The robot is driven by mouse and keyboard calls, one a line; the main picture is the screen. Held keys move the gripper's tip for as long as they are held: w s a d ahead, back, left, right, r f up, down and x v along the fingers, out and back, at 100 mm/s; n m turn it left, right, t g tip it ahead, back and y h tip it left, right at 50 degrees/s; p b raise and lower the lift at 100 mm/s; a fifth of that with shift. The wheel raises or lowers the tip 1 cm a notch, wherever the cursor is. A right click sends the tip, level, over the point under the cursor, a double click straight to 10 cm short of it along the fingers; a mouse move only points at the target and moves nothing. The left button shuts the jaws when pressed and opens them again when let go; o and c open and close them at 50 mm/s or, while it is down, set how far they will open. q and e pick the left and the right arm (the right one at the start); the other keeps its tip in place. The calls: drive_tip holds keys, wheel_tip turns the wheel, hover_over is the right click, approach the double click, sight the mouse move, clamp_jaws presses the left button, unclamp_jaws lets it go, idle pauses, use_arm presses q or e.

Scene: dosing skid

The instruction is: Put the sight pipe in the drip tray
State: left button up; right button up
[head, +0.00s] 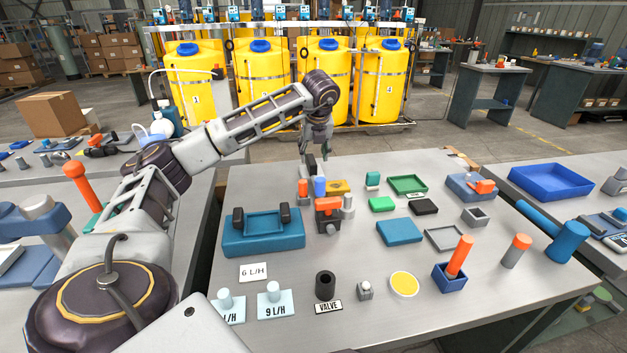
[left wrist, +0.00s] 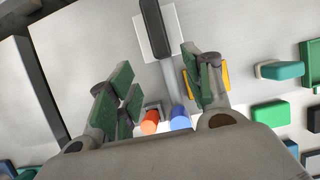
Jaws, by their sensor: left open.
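My left gripper (head: 315,152) is open above the far left part of the grey table, and its spread fingers also show in the left wrist view (left wrist: 160,88). Below and between them stand an orange-topped piece (head: 303,188) and a blue cylinder (head: 320,186), with a yellow block (head: 341,187) to the right. A black piece with a grey shaft (left wrist: 153,28) lies just beyond on a white square. I cannot tell which piece is the sight pipe. A shallow green-rimmed tray (head: 407,184) and a grey-rimmed tray (head: 446,237) lie right; which is the drip tray is unclear. My right gripper is not seen.
A blue fixture (head: 263,240) and an orange-and-black valve (head: 327,214) stand nearby. A blue box with an orange cylinder (head: 450,277) is at the front right. A large blue tray (head: 550,181) is on the right-hand table. Yellow tanks (head: 325,80) stand behind.

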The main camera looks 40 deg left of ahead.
sight(314, 167)
use_arm(q)
drive_tip(key=shift+x, duration=1.2)
drive_tip(key=shift+w+a+f+b, duration=0.1)
drive_tip(key=shift+f+b, duration=0.2)
drive_tip(key=shift+f, duration=0.1)
drive_tip(key=shift+a+f, duration=0.1)
drive_tip(key=shift+f, duration=0.15)
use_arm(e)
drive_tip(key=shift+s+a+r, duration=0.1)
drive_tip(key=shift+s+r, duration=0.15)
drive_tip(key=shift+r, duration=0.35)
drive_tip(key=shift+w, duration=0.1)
use_arm(q)
drive_tip(key=shift+w+f, duration=0.2)
drive_tip(key=shift+f, duration=0.25)
drive_tip(key=b+x, duration=0.1)
drive_tip(key=x, duration=0.2)
drive_tip(key=shift+w+f+b, duration=0.15)
drive_tip(key=shift+f+b, duration=0.1)
drive_tip(key=shift+b, duration=0.05)
drive_tip(key=shift+w+a+f, duration=0.1)
drive_tip(key=shift+f, duration=0.25)
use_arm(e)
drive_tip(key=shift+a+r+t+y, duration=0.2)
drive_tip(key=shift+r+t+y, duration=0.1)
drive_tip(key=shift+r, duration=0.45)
